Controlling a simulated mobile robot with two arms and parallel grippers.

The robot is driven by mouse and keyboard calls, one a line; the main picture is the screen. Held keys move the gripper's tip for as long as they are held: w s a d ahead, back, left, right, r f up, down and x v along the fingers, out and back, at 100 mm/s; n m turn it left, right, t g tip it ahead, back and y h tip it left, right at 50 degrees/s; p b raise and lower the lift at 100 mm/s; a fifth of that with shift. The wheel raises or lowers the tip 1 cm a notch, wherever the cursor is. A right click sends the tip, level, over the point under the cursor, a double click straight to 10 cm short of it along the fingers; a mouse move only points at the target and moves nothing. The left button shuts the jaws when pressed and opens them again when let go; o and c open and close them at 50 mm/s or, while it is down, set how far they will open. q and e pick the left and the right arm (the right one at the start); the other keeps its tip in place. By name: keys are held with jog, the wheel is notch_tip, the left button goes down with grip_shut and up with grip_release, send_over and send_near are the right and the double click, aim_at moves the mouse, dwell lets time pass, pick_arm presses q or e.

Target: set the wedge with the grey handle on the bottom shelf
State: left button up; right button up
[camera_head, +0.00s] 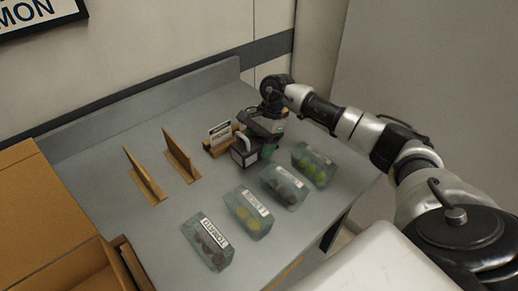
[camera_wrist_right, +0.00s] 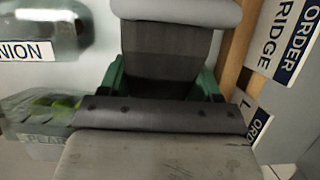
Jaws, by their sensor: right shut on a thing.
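My right gripper (camera_head: 258,138) is low over the grey table, at the end of the arm that comes in from the right. Its green fingers (camera_wrist_right: 163,88) are shut on a grey thing, which looks like the wedge with the grey handle (camera_wrist_right: 160,155). In the head view the wedge (camera_head: 245,154) shows as a pale block with dark edges under the gripper. The gripper hides much of it, and I cannot tell whether it touches the table. No bottom shelf can be made out. My left gripper is out of view.
Several clear labelled tubs stand in front, including a tomato tub (camera_head: 208,241) and a green-filled tub (camera_head: 315,165). A wooden card holder (camera_head: 217,147) is close left of the gripper. Two upright wooden pieces (camera_head: 180,156) stand further left. Cardboard (camera_head: 45,215) fills the left edge.

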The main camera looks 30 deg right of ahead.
aim_at(259, 151)
jog(key=shift+f, duration=1.5)
jog(key=o, duration=1.2)
